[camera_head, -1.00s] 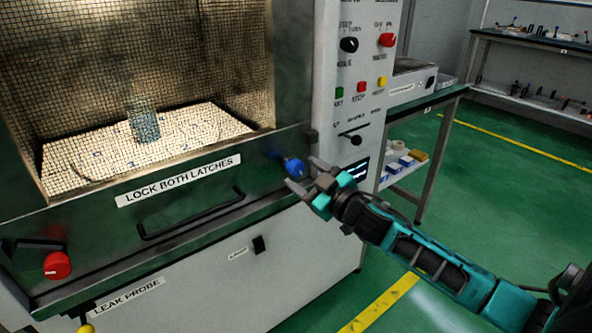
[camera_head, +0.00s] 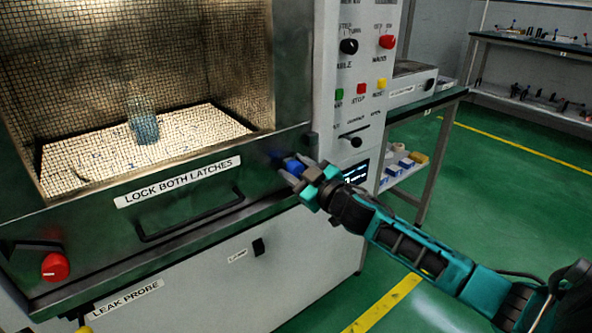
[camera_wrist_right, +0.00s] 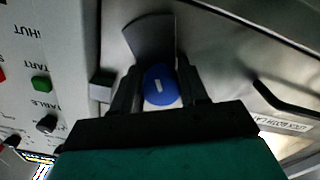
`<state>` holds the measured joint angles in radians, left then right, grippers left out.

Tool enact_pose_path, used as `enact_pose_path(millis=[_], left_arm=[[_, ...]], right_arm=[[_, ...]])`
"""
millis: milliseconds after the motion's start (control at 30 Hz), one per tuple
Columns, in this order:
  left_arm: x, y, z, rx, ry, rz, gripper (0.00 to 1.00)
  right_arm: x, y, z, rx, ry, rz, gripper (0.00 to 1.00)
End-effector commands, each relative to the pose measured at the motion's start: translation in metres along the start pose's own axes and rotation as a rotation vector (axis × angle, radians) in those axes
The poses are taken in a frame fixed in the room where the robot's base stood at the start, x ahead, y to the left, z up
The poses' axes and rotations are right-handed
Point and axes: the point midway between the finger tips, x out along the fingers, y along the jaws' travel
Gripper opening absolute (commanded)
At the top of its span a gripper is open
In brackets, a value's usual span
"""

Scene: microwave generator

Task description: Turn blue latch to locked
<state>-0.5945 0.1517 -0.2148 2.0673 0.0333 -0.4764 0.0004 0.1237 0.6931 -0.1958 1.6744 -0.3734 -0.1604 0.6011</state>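The blue latch (camera_head: 292,165) is a round blue knob on the right end of the microwave's door front. In the right wrist view the blue latch (camera_wrist_right: 160,86) shows a short white mark and a dark curved plate behind it. My right gripper (camera_head: 300,177) is at the latch. In the right wrist view the right gripper (camera_wrist_right: 158,92) has one finger on each side of the knob; I cannot tell whether the fingers touch it. The red latch (camera_head: 55,266) is at the left end of the door. My left gripper is not in view.
A black door handle (camera_head: 190,218) sits below the "LOCK BOTH LATCHES" label (camera_head: 178,182). The control panel (camera_head: 357,110) with knobs and buttons rises right of the latch. A workbench (camera_head: 428,103) stands farther right. Green floor there is free.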

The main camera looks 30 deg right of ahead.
Motion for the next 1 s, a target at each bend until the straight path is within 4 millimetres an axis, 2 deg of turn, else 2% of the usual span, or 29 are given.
enact_pose_path(millis=[33, 300, 1000], left_arm=[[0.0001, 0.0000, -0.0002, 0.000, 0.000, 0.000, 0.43], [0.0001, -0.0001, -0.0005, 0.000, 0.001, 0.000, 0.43], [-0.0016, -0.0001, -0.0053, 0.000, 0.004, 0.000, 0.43]], right_arm=[[-0.0002, -0.0013, 0.0001, 0.001, 0.000, -0.003, 0.36], [-0.0003, -0.0020, 0.0002, 0.002, 0.001, -0.004, 0.13], [-0.0006, -0.0032, 0.0007, -0.074, 0.000, -0.007, 0.11]])
